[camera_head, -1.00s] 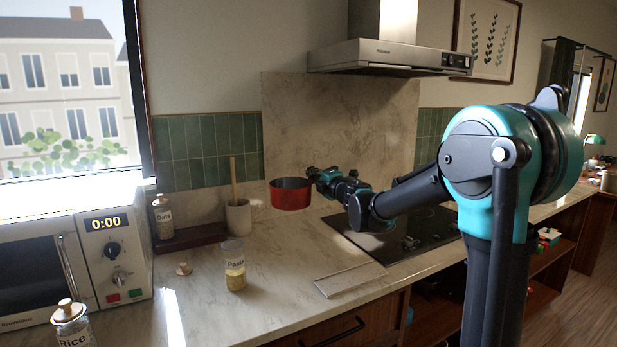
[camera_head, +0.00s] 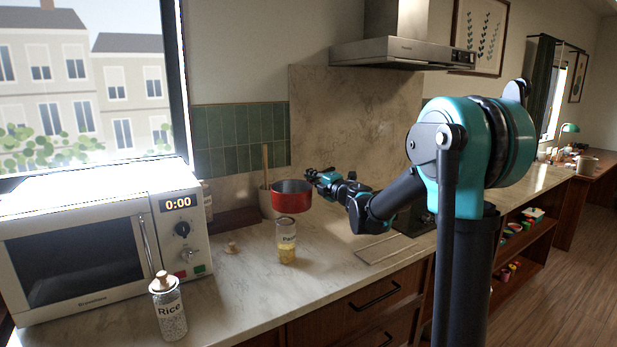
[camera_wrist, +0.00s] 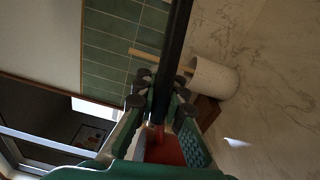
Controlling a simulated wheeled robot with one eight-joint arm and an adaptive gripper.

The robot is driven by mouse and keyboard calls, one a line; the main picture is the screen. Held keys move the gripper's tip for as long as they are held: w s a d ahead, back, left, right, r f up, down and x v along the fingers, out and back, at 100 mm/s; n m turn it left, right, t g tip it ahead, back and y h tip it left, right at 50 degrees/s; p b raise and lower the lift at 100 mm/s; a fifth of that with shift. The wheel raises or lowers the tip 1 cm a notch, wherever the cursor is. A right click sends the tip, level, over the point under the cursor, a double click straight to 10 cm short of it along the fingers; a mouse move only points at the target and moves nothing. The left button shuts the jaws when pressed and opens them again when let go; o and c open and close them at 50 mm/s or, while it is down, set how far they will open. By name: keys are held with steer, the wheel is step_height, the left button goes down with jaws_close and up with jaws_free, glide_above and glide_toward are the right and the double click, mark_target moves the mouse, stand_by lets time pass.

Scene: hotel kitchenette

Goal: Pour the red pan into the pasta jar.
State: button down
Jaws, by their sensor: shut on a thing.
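The red pan (camera_head: 291,200) is held up in the air by my gripper (camera_head: 312,177), above and a little behind the pasta jar in the head view. The pan looks about level, and its contents cannot be seen. In the wrist view my gripper (camera_wrist: 160,105) is shut around the pan's dark handle (camera_wrist: 176,50), with a bit of the red pan (camera_wrist: 165,150) showing below. The pasta jar (camera_head: 287,248) stands upright and uncapped on the counter, with yellow pasta in its lower part.
A wooden lid (camera_head: 231,248) lies left of the pasta jar. A capped rice jar (camera_head: 169,308) and a microwave (camera_head: 100,250) stand at left. A utensil crock (camera_wrist: 213,77) is behind the pan. The hood (camera_head: 400,54) hangs above right. A flat board (camera_head: 392,248) lies right of the jar.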

steer(key=shift+s+a+r+n+t+y, duration=0.6)
steer(key=shift+s+r+n+y, duration=3.1)
steer(key=shift+r+n, duration=1.9)
steer(key=s+a+n+g+y, duration=0.1)
steer(key=s+n+g+y, duration=0.2)
steer(key=s+n+g, duration=0.6)
steer(key=s+a+f+n+g+y, duration=0.1)
steer(key=s+a+n+g+y, duration=0.1)
steer(key=s+n+g, duration=0.7)
steer(key=shift+s+a+f+n+g+y, duration=0.4)
steer(key=shift+n+g, duration=2.1)
steer(key=shift+n, duration=2.8)
steer(key=shift+w+d+r, duration=0.1)
steer(key=shift+d, duration=0.1)
